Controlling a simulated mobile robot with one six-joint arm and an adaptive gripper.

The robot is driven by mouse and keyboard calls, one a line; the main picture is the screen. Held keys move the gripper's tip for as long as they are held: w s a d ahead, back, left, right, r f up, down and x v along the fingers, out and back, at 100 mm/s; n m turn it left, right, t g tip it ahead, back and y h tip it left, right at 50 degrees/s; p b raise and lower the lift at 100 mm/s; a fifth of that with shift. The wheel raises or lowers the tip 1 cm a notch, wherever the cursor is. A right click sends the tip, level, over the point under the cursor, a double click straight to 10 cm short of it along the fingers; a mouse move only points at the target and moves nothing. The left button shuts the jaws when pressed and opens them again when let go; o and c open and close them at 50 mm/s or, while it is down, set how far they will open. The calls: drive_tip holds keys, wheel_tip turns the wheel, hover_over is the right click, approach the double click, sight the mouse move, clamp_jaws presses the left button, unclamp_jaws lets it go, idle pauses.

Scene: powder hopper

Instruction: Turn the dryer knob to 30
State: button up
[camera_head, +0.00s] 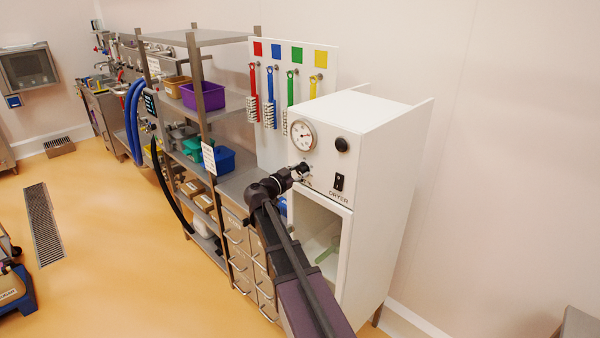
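The white dryer (385,150) stands at the right of centre against the wall. Its front panel carries a round dial gauge (303,135), a round black knob (342,144) and a black switch (338,182) above the word DRYER. The dial reading and the knob's setting are too small to read. My arm reaches up from the bottom, and my gripper (303,172) is at the panel's lower left, below the gauge and left of the switch, apart from the knob. Its fingers are too small and dark to tell whether they are open.
The dryer's lower compartment is open, with a pale green item (328,252) inside. Left of it are a drawer cabinet (240,262), a board (328,62) with hanging coloured brushes, and a shelf rack (190,38) with bins. The orange floor at left is mostly clear.

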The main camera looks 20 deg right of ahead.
drive_tip(key=c, duration=0.4)
drive_tip(key=shift+n, duration=0.6)
drive_tip(key=n, duration=0.4)
drive_tip(key=n+p, duration=0.1)
drive_tip(key=n, duration=0.5)
drive_tip(key=shift+s+r, duration=0.1)
drive_tip(key=shift+r, duration=0.05)
drive_tip(key=shift+n, duration=0.4)
drive_tip(key=o, duration=1.1)
drive_tip(key=shift+o, duration=0.2)
